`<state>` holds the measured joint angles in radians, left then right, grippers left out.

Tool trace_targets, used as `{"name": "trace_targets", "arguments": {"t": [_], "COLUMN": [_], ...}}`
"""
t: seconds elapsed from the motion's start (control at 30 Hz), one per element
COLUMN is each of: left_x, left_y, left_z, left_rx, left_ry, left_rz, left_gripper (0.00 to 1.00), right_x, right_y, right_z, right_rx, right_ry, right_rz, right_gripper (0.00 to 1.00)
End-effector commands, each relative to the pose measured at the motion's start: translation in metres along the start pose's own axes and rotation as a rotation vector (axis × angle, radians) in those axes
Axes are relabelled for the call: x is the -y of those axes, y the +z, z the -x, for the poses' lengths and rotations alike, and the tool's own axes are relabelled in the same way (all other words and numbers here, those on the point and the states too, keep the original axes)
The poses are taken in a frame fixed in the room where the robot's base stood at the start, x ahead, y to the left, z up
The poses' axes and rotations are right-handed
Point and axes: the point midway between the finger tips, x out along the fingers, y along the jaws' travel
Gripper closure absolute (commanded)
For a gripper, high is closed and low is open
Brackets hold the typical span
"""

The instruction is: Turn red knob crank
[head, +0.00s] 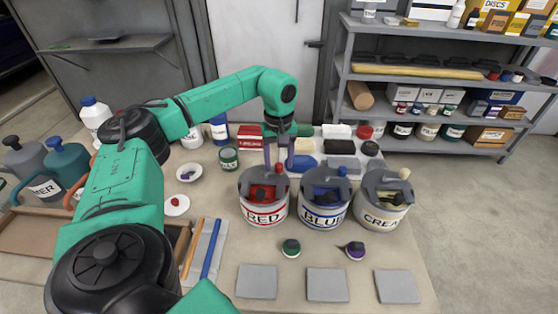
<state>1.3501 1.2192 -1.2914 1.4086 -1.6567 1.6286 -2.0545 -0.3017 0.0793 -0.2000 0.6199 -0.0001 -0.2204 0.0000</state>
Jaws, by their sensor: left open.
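The can labelled RED (264,211) stands on the table with a grey lid and a crank on top. The crank's red knob (279,168) sticks up at the back right of the lid. My left gripper (279,164) points down over the back of this can, its two fingers apart. The knob shows between or just in front of the fingertips; I cannot tell whether they touch it. My right gripper is not in view.
Cans labelled BLUE (323,214) and CREAM (380,216) stand close on the right, with similar cranks. Boxes and tubs crowd the table behind.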

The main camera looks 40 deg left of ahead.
Motion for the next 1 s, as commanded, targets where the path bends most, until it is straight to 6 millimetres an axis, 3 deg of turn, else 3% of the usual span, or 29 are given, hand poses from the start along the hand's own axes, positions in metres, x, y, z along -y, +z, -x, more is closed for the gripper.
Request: {"name": "trace_targets", "arguments": {"t": [0.27, 0.43, 1.0], "left_x": [0.0003, 0.0002, -0.0007], "left_y": [0.0001, 0.0, -0.0051], "left_z": [-0.0047, -0.0044, -0.0027], "left_rx": [0.0, 0.0, 0.001], "left_ry": [-0.001, -0.001, 0.0], "left_rz": [0.001, 0.001, 0.117], "left_gripper": [0.39, 1.0, 1.0], "right_x": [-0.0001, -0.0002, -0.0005], "right_y": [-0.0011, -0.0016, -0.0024], "right_z": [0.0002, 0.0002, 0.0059], "right_rx": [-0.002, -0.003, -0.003], "right_ry": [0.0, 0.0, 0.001], "right_rz": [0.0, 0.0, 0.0], "right_gripper": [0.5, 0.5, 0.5]}}
